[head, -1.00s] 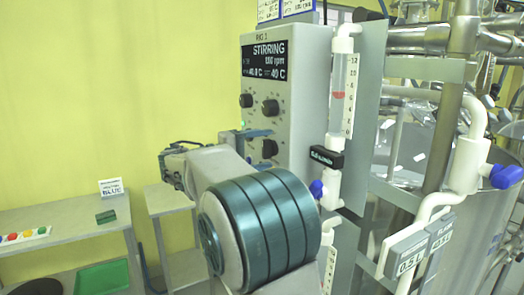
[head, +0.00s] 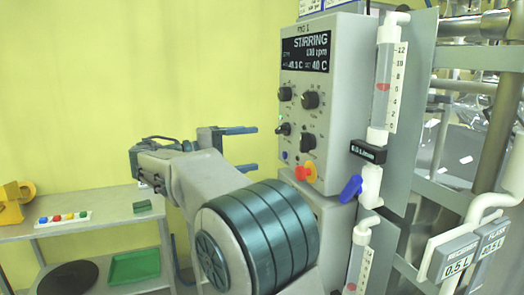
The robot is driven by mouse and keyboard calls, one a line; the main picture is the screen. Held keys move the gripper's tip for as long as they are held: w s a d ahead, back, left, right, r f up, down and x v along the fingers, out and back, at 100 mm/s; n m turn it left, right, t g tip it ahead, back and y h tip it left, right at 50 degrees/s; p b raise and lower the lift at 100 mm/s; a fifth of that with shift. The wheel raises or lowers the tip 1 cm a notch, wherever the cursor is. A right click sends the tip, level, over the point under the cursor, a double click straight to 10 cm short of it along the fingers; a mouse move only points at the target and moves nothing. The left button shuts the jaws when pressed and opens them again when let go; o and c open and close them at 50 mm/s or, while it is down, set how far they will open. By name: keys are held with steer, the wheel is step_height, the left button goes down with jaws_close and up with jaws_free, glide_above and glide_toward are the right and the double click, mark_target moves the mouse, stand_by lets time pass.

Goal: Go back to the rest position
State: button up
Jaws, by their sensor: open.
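My gripper (head: 254,148) is open and empty, its two dark teal fingers pointing right. Its fingertips show left of the grey control box (head: 333,65), with a strip of yellow wall visible between them and the box. The box carries a lit display reading "STIRRING" (head: 305,50), several black knobs (head: 310,100) and a red button on a yellow base (head: 304,173). My arm crosses the lower middle and hides the lower left of the box. No rest position is marked in view.
A flowmeter (head: 383,85) with a blue valve handle (head: 350,188) stands right of the box. Metal pipes and a glass vessel fill the right side. At left, a grey bench (head: 110,225) holds colored buttons (head: 65,218); a green tray (head: 134,266) lies below.

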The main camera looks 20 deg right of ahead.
steer(key=shift+a, duration=0.1)
stand_by(0.3)
steer(key=s+d+f+n+y, duration=0.3)
steer(key=s+d+f+y, duration=0.35)
steer(key=s+f, duration=0.45)
steer(key=s+a+f+m+t+y, duration=0.1)
steer(key=s+a+f+y, duration=0.3)
steer(key=s+f, duration=0.3)
steer(key=s+a+f+m+t+y, duration=0.1)
steer(key=s+a+f+m+y, duration=0.1)
steer(key=s+a+f+y, duration=0.2)
steer(key=s+f+y, duration=0.3)
steer(key=f, duration=0.2)
steer(key=shift+s+a+f+m, duration=0.2)
steer(key=shift+a+f+m, duration=0.1)
steer(key=shift+a+f, duration=0.05)
steer(key=shift+y, duration=0.25)
